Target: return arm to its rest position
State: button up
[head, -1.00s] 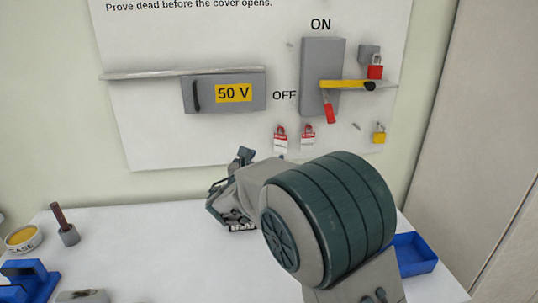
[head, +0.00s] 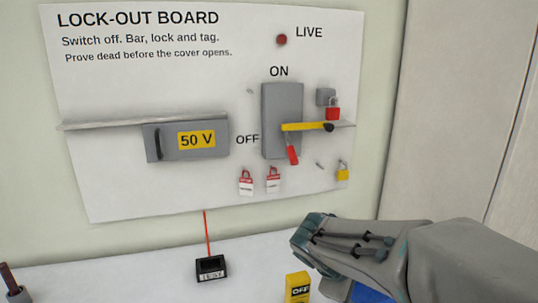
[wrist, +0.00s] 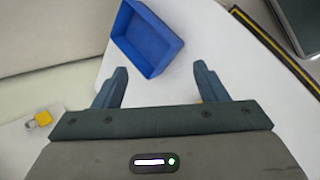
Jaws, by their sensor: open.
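My gripper (wrist: 158,85) shows in the wrist view with its two fingers apart and nothing between them. A blue tray (wrist: 150,38) lies beyond the fingertips on the white table. In the head view, a grey link of my arm reaches in from the right, low in front of the board, and my fingers cannot be made out there. The arm partly hides the blue tray (head: 368,294).
The lock-out board (head: 110,110) carries a 50 V box (head: 185,153), a grey switch (head: 281,105) with a yellow bar (head: 305,126), and padlocks. A black tester (head: 210,268) and yellow OFF block (head: 297,287) stand on the table. Its left middle is clear.

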jog(key=s+a+f+m+g+y, duration=0.1)
jog(key=s+a+f+m+y, duration=0.1)
jog(key=s+m+y, duration=0.4)
jog(key=s+m, duration=0.5)
jog(key=s, duration=0.1)
jog(key=shift+s+a+f, duration=0.2)
jog(key=shift+a, duration=0.15)
